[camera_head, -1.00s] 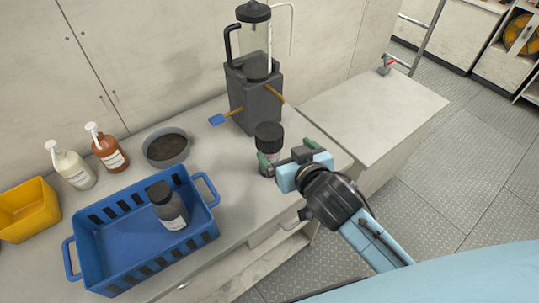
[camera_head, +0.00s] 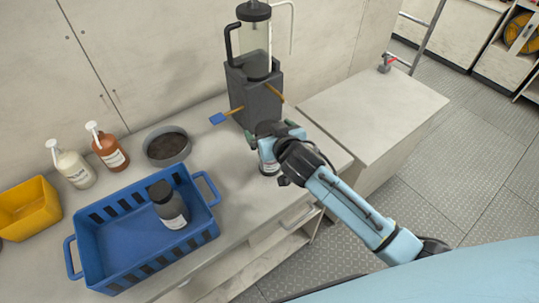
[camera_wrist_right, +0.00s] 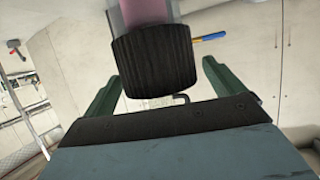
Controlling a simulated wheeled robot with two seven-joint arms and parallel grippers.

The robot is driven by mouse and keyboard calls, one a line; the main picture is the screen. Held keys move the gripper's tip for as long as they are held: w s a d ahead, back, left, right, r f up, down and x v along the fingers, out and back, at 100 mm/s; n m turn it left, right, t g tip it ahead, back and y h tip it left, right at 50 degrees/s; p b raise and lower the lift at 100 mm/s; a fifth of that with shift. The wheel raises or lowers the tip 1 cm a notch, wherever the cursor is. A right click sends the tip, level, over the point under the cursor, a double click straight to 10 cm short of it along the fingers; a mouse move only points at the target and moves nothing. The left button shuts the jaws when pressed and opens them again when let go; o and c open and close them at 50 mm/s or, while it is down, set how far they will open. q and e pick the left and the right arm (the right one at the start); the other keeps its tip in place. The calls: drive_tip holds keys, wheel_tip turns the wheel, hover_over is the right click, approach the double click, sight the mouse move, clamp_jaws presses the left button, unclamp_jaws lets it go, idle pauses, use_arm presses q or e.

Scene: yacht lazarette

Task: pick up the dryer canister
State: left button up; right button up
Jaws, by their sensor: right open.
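A canister with a black lid and a pale, labelled lower body (camera_head: 268,168) stands on the counter, partly hidden by my right gripper (camera_head: 268,138). In the right wrist view its ribbed black lid (camera_wrist_right: 155,62) and a pinkish clear body show. The two green fingers of my right gripper (camera_wrist_right: 160,72) lie apart on either side of the lid, with gaps visible. The gripper is open and holds nothing. My left gripper is not in view.
A dark grey apparatus (camera_head: 254,98) with a clear cylinder stands just behind the canister. A blue basket (camera_head: 120,272) holding a dark bottle (camera_head: 168,205), a grey bowl (camera_head: 167,158), two pump bottles and a yellow bin (camera_head: 28,222) are to the left.

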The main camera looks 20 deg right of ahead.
drive_tip(key=shift+c, duration=0.3)
drive_tip(key=c, duration=1.4)
drive_tip(key=shift+w, duration=0.1)
drive_tip(key=shift+c, duration=0.2)
drive_tip(key=shift+r, duration=0.15)
